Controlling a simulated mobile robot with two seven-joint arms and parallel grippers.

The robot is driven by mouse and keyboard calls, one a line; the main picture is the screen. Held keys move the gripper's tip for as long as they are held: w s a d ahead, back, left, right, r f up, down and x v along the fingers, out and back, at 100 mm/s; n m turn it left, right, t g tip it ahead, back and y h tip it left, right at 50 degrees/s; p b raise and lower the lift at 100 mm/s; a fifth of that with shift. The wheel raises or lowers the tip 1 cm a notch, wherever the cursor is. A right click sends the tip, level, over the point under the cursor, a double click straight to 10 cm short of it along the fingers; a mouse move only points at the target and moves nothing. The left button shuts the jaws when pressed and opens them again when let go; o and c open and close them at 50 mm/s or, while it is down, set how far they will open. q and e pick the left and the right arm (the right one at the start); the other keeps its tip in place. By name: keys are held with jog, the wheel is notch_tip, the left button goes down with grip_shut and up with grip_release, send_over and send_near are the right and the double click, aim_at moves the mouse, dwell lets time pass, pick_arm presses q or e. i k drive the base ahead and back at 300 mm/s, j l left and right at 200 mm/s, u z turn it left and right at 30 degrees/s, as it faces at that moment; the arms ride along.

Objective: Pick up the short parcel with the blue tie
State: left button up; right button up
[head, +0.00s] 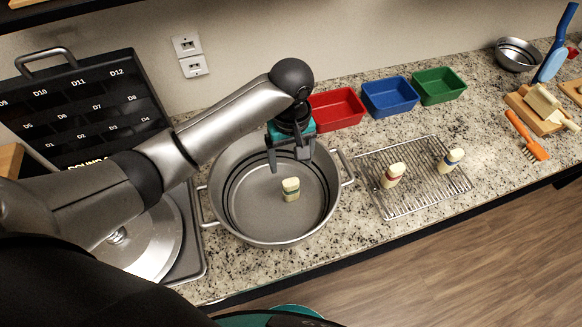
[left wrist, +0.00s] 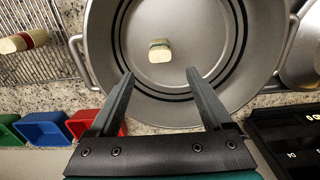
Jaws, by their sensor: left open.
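The parcel with the blue tie (head: 452,160) is pale and stands on the right part of the wire rack (head: 417,206). A pale parcel with a red tie (head: 393,175) stands on the rack's left part; it also shows in the left wrist view (left wrist: 22,42). A pale parcel with a green tie (head: 291,189) is inside the big steel stockpot (head: 244,228). My left gripper (head: 291,162) is open and empty above the pot, apart from the green-tied parcel. In the left wrist view, its fingers (left wrist: 159,73) point toward that parcel (left wrist: 159,51). My right gripper is not in view.
Red (head: 337,109), blue (head: 390,97) and green (head: 439,86) bins line the wall behind the rack. A metal bowl (head: 517,55), an orange brush (head: 527,136) and a wooden board (head: 533,112) are at the right. A pot lid (head: 150,245) lies left of the pot.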

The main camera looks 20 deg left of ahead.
aim_at(446, 164)
jog(key=i+l+z, duration=0.2)
jog(key=l, duration=0.25)
jog(key=i+l+z, duration=0.2)
jog(key=l, duration=0.2)
jog(key=i+l+z, duration=0.2)
jog(key=i+l, duration=0.15)
